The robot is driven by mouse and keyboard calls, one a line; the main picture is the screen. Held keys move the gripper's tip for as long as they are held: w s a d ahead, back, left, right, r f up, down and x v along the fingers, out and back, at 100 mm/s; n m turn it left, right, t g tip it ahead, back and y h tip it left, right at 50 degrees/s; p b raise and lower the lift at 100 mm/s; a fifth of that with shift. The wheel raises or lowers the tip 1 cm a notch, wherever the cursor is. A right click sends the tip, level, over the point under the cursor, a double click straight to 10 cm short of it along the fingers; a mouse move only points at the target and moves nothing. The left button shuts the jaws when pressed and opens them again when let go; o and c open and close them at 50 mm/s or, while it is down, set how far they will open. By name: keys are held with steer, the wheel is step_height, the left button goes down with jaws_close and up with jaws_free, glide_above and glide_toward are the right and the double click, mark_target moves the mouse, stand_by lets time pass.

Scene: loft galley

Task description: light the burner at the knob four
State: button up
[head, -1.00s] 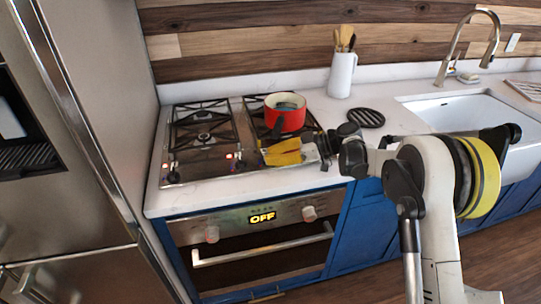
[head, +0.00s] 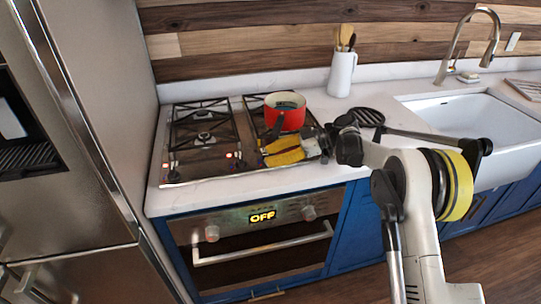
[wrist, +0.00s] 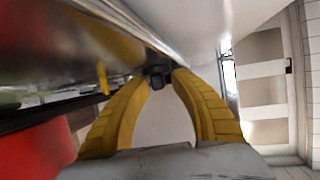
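My gripper (head: 265,156) is low over the right front of the cooktop (head: 205,165), its yellow fingers pointing left. In the wrist view my gripper (wrist: 160,78) has its two fingers apart. A small dark knob (wrist: 158,77) shows in line with the gap between the fingertips. I cannot tell whether they touch it. In the head view a knob with a small red light (head: 237,160) stands just left of my fingertips. More knobs (head: 173,168) are at the cooktop's left front. No flame shows on the visible burners.
A red pot (head: 285,118) stands on the right burner close behind my gripper, and fills the left of the wrist view (wrist: 30,150). The oven display (head: 262,216) reads OFF.

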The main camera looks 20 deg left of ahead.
steer(key=shift+r, duration=0.1)
steer(key=v, duration=1.2)
